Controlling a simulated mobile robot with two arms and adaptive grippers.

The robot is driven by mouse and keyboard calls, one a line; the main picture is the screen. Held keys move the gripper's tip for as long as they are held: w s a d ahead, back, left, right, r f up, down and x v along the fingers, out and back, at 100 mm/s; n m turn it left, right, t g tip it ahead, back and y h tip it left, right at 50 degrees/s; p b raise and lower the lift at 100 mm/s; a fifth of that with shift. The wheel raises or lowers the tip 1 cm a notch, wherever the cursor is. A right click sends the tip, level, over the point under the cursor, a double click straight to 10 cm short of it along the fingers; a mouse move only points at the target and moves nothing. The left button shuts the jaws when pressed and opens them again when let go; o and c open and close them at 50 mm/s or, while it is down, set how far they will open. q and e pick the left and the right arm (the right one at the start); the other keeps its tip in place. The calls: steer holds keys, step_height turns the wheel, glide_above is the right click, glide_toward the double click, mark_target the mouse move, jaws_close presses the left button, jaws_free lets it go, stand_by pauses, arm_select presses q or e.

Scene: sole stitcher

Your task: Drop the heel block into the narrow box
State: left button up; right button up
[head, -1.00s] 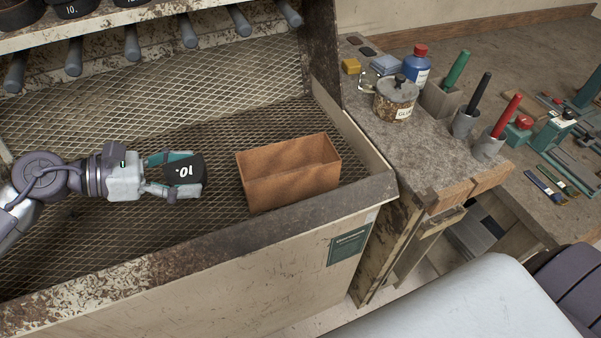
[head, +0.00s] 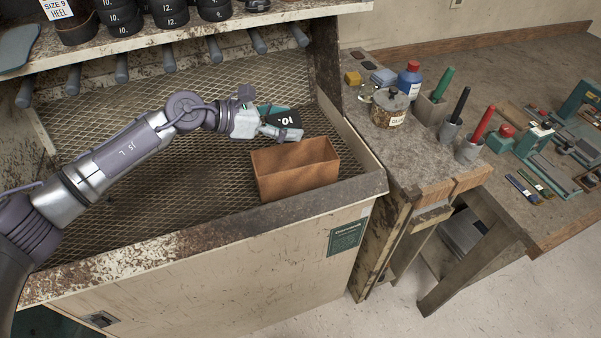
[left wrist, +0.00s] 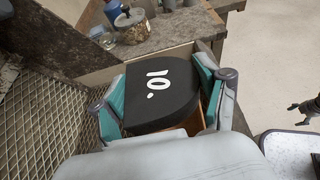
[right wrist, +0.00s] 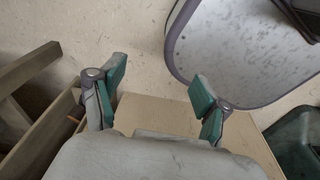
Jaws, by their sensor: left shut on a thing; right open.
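The heel block is black with a white "10." and shows in the head view (head: 286,120) and large in the left wrist view (left wrist: 160,92). My left gripper (head: 280,122) is shut on it, with a teal finger on each side. The narrow box (head: 296,172) is brown and open-topped and stands on the mesh tray. The held block is above and at the back left of the box in the head view. In the left wrist view the block hides most of the box (left wrist: 196,122). My right gripper (right wrist: 158,100) is open and empty, away from the box.
The mesh tray (head: 130,205) has a raised front edge and right wall. A shelf with several black heel blocks (head: 165,15) and a row of grey pegs is above it. A bench to the right holds a glue pot (head: 390,108), a blue bottle (head: 410,78) and tools.

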arm_select(q)
step_height(320, 180, down, 3)
steer(key=shift+s+f+b, duration=0.1)
steer(key=shift+b, duration=0.65)
steer(key=shift+f, duration=0.1)
arm_select(e)
steer(key=s+f, duration=0.2)
steer(key=shift+s+d+f, duration=0.1)
steer(key=shift+s, duration=0.2)
arm_select(q)
steer(key=o, duration=1.4)
arm_select(e)
steer(key=shift+w, duration=0.4)
arm_select(q)
steer(key=v, duration=1.2)
arm_select(e)
steer(key=shift+s, duration=0.1)
